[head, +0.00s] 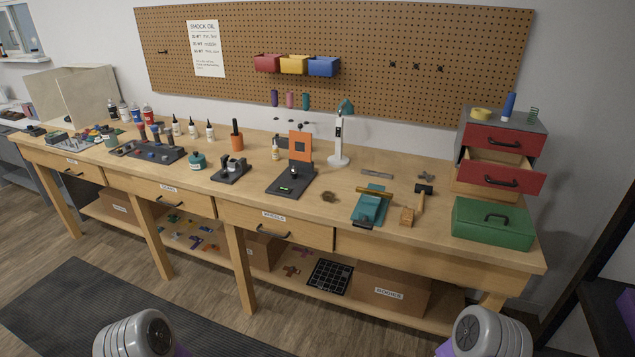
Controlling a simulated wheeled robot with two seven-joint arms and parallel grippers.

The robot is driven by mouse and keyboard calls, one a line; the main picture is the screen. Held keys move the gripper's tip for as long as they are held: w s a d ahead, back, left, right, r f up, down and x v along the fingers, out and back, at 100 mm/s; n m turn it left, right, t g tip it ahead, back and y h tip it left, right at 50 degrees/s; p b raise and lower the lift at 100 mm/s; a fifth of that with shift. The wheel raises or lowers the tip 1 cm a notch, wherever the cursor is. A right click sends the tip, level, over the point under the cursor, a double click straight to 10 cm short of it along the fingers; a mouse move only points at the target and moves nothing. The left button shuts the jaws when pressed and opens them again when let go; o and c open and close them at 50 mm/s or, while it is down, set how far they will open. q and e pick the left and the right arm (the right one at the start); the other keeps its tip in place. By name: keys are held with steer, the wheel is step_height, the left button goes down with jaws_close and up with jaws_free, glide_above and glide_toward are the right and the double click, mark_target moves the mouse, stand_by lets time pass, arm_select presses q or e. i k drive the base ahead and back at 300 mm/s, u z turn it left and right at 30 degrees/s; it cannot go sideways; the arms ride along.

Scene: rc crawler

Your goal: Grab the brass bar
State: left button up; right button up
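A thin brass-coloured bar (374,190) lies across the top of a teal vise (368,210) on the right half of the workbench. Whether the vise jaws clamp it or it only rests there is too small to tell. Parts of my two arms show at the bottom left and bottom right edges, well short of the bench. Neither of my grippers is in view.
The wooden workbench (345,232) runs across the view. A white lamp (338,150) stands behind.

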mark_target(362, 189)
steer(key=u, duration=0.3)
steer(key=i, duration=0.75)
steer(key=z, duration=0.6)
steer(key=i, duration=0.55)
steer(key=z, duration=2.85)
steer(key=k, duration=1.55)
steer(key=u, duration=2.2)
steer(key=i, duration=0.5)
steer(key=u, duration=0.05)
